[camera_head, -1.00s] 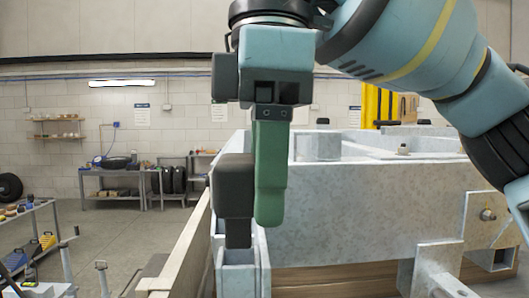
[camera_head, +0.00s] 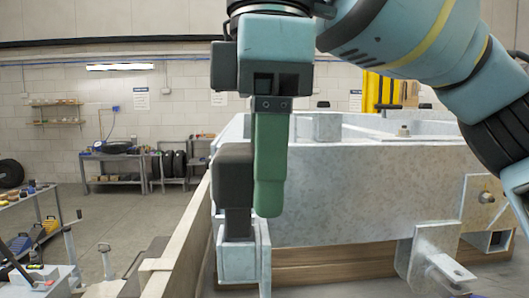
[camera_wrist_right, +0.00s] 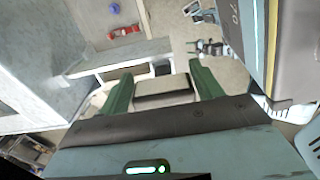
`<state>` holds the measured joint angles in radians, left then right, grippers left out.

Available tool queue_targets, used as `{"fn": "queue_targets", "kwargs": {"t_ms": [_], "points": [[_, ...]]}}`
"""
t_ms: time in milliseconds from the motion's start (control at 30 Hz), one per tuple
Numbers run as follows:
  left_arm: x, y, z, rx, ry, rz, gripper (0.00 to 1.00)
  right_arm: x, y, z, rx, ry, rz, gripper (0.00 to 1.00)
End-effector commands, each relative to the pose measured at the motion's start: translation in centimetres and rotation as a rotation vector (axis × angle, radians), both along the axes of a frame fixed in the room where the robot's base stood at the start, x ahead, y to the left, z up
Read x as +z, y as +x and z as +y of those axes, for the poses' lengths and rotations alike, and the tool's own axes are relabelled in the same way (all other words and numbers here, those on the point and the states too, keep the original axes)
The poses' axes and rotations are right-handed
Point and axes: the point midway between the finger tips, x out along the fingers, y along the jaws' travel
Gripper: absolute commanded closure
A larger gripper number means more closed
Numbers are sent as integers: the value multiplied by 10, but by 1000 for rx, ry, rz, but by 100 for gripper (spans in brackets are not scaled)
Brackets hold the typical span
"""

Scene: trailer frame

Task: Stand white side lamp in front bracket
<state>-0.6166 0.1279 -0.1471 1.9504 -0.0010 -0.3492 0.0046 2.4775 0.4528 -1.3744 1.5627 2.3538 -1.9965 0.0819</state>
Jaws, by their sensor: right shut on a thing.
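The side lamp (camera_head: 234,178) shows as a dark upright block with a narrower stem (camera_head: 238,222) below it; no white face shows in the head view. My right gripper (camera_head: 262,190) is shut on it from above, with green fingers; one finger shows beside the lamp, on its right. The stem's lower end is at the mouth of the grey front bracket (camera_head: 237,264), and the front wall hides its tip. In the right wrist view the lamp (camera_wrist_right: 165,86) is between the two green fingers of my right gripper (camera_wrist_right: 166,80). My left gripper is not in view.
The grey metal trailer frame (camera_head: 370,190) extends right, behind the bracket. A pale long rail (camera_head: 178,245) runs along its left side. A jack-like stand (camera_head: 105,263) and a tool table (camera_head: 22,197) are at left. Open floor (camera_head: 140,212) lies beyond.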

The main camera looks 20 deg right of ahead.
Motion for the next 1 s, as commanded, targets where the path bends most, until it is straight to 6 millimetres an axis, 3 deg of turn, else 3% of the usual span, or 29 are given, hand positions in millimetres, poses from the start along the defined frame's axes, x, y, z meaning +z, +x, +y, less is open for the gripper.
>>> {"fn": "queue_targets", "kwargs": {"t_ms": [1000], "points": [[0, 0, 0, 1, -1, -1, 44, -26, 0, 0, -1, 1, 0, 62]]}}
